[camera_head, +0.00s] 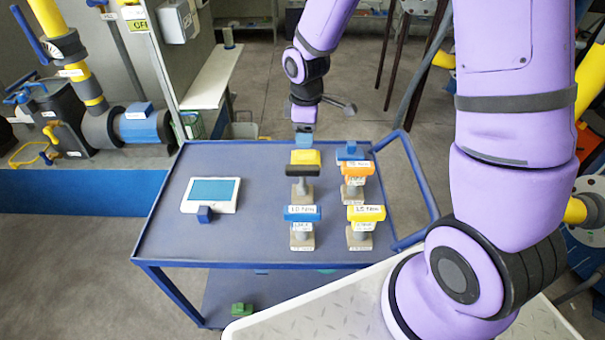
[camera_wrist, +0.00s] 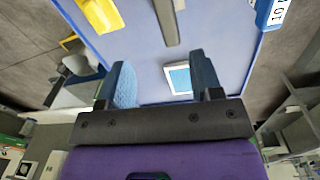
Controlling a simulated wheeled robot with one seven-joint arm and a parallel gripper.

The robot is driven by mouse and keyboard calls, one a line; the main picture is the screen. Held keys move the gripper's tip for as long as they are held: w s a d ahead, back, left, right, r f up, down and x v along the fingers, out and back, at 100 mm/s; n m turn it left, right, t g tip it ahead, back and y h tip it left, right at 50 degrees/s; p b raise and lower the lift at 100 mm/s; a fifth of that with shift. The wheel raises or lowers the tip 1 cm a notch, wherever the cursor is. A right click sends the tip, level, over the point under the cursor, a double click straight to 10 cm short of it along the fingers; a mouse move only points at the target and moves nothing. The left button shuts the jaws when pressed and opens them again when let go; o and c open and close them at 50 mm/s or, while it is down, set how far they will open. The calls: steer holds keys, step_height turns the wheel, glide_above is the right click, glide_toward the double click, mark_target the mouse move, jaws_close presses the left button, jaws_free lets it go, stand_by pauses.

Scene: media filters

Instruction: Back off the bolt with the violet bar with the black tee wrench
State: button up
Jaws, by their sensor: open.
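The black tee wrench (camera_head: 303,171) stands upright in a pale base on the blue cart, its black crossbar on top. My gripper (camera_head: 304,139) hangs over the far part of the cart, beyond a yellow handle just behind the black one. In the wrist view my gripper (camera_wrist: 161,70) is open, its two blue fingers apart with nothing held between them. A dark grey bar (camera_wrist: 166,20) lies ahead of the gap; I cannot tell for certain that it is the black wrench. I cannot make out a bolt with a violet bar in either view.
Other labelled tee handles stand close by: blue (camera_head: 302,213), yellow (camera_head: 366,213), orange (camera_head: 357,170) and yellow (camera_head: 305,156). A blue rail (camera_head: 412,185) edges the right side.

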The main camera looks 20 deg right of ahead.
steer(key=n, duration=0.1)
glide_above(302, 167)
steer(key=f, duration=0.4)
steer(key=shift+w+f, duration=0.3)
step_height(302, 167, down, 5)
steer(key=shift+f, duration=0.1)
steer(key=shift+s+d+f, duration=0.1)
steer(key=shift+s+f, duration=0.05)
steer(key=shift+f, duration=1.15)
steer(key=shift+s+f, duration=0.15)
steer(key=shift+f, duration=1.1)
jaws_close()
steer(key=shift+r, duration=0.1)
steer(key=shift+r, duration=4.95)
